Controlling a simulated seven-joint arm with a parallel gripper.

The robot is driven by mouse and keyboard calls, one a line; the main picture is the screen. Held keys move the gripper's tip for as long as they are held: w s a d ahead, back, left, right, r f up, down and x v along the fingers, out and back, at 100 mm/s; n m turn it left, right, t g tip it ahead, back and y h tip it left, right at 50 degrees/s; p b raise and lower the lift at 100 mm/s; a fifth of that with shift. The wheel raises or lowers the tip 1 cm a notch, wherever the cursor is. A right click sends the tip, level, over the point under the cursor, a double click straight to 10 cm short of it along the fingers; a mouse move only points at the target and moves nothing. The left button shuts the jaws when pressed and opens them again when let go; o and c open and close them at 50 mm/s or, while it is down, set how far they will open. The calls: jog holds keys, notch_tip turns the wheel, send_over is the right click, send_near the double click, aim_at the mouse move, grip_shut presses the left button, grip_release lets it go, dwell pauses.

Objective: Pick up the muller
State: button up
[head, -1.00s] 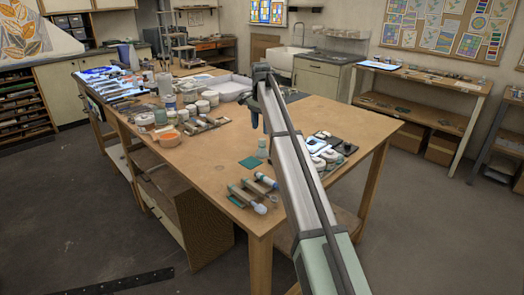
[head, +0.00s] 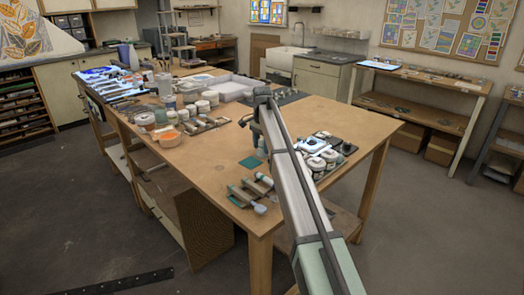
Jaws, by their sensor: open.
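A small pale glass piece that looks like the muller (head: 261,151) stands on the wooden table, just right of a flat teal square. My arm covers part of it, so its full shape is hidden. My gripper (head: 254,138) points down from the end of my arm, just above and slightly left of this piece. It is open, with nothing seen between its fingers. At this size I cannot tell whether a finger touches the glass.
The teal square (head: 249,162) lies flat beside it. White rounded pieces (head: 318,160) crowd a dark tray to the right. Wooden rests with tools (head: 248,193) lie at the front corner. The table's middle left is clear.

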aim_at(262, 139)
jog(key=shift+c, duration=0.3)
grip_shut()
notch_tip(262, 139, up, 10)
jog(key=shift+r, duration=0.1)
dwell(0.7)
